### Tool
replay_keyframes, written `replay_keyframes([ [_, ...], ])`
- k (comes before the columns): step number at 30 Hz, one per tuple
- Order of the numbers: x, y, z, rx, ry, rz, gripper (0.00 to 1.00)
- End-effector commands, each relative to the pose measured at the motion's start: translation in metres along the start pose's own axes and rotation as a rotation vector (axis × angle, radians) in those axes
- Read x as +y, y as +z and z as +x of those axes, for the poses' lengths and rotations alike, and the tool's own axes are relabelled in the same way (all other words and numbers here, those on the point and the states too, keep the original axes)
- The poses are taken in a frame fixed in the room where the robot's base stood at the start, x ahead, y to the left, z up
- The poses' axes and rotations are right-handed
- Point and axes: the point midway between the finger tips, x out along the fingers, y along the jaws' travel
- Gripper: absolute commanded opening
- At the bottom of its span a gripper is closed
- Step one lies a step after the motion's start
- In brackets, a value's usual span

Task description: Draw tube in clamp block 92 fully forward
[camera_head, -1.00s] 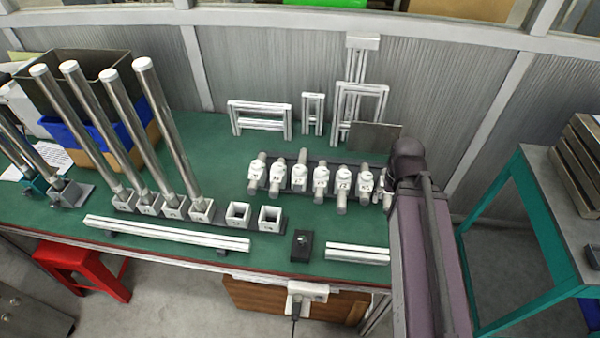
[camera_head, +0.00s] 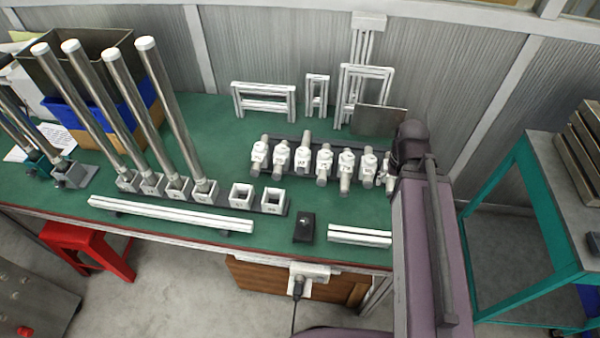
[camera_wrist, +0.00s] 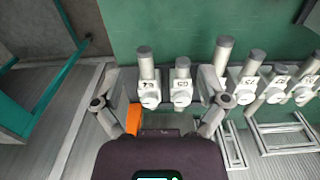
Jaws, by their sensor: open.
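A row of white clamp blocks (camera_head: 324,160) stands on a dark rail on the green bench, each holding a grey tube that sticks out by a different amount. Their number labels are too small to read surely, so I cannot tell which is block 92. In the wrist view, my gripper (camera_wrist: 160,78) is open, its two fingers spread around the two leftmost clamp blocks, one with its tube (camera_wrist: 146,62) and one with a shorter-showing tube (camera_wrist: 182,66). I see no tube gripped. In the head view my arm hides the row's right end.
Several tall tubes (camera_head: 165,100) stand in sockets at left. White bars (camera_head: 170,214) and a small black block (camera_head: 304,227) lie along the bench's front. White frames (camera_head: 264,100) and a grey plate (camera_head: 380,120) stand behind the row. An orange patch (camera_wrist: 133,118) shows beside the left finger.

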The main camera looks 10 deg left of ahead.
Motion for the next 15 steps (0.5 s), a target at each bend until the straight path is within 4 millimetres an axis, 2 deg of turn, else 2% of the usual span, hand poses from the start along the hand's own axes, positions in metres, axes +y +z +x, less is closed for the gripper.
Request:
replay_keyframes([
  [5, 0.000, 0.000, 0.000, 0.000, 0.000, 0.000, 0.93],
  [6, 0.000, 0.000, 0.000, 0.000, 0.000, 0.000, 0.81],
  [7, 0.000, 0.000, 0.000, 0.000, 0.000, 0.000, 0.78],
  [11, -0.004, -0.005, 0.000, 0.000, 0.000, -0.001, 0.78],
  [15, -0.018, -0.018, 0.001, 0.000, 0.000, -0.003, 0.78],
])
